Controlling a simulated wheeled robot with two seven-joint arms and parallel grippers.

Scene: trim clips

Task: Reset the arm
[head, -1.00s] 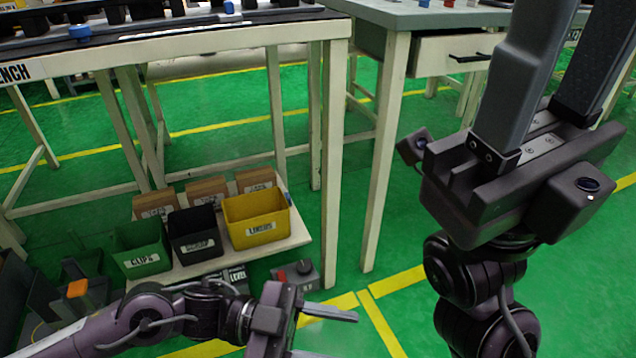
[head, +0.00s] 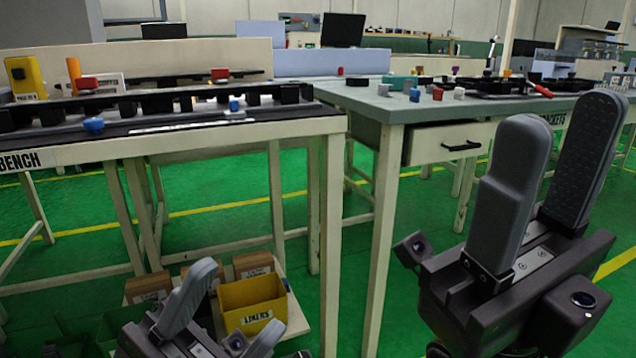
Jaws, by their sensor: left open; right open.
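My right gripper (head: 541,186) is large in the head view at the right. Its two grey fingers point up and stand apart with nothing between them. My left gripper (head: 226,318) is at the bottom, left of centre, in front of the low shelf of bins. Its fingers are apart and I see nothing held between them. Both grippers are clear of the tables. Most of the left arm is out of the picture.
A workbench (head: 230,131) with a black rail and small red and blue clips stands at the left. A grey table (head: 440,107) with a drawer (head: 452,141) stands behind. A yellow bin (head: 252,300) sits low, close to my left gripper. Green floor (head: 420,220) lies open between.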

